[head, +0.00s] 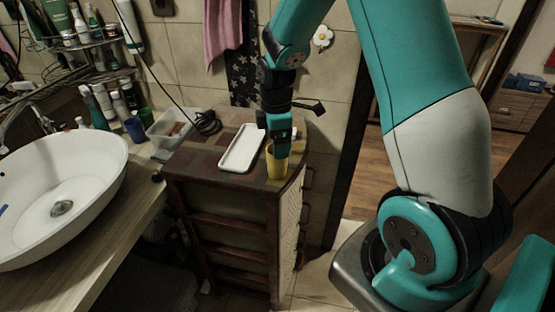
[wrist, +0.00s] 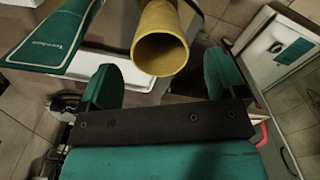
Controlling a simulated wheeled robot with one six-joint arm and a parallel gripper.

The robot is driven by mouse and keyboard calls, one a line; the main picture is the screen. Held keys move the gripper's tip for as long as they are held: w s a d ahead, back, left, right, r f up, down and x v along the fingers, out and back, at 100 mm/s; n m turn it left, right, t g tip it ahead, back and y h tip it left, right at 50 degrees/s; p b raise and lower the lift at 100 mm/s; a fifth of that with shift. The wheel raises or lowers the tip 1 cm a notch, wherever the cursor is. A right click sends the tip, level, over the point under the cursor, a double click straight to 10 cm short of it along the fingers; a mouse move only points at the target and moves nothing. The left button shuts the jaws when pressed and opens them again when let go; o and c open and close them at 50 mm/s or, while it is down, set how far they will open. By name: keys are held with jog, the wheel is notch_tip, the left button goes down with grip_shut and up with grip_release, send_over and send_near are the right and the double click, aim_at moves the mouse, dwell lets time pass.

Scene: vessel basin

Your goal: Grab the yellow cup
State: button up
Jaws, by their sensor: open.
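The yellow cup (head: 277,166) stands upright at the front right corner of the wooden dresser's top in the head view. My gripper (head: 279,144) points down just above the cup and hides part of its rim. In the wrist view the cup (wrist: 163,22) shows its round open mouth. My gripper (wrist: 160,68) is open there, with one green finger on each side of the cup's rim. Nothing is held. I cannot tell whether a finger touches the cup.
A white tray (head: 241,149) lies left of the cup on the dresser (head: 220,205). A clear bin (head: 172,128) and a coiled black cable (head: 207,122) are at the back left. A white basin (head: 90,165) is further left. The tiled wall is behind.

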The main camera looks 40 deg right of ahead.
aim_at(277, 162)
jog(key=shift+f+p, duration=1.2)
jog(key=shift+f, duration=2.15)
jog(key=c, duration=1)
jog(key=shift+r, duration=0.1)
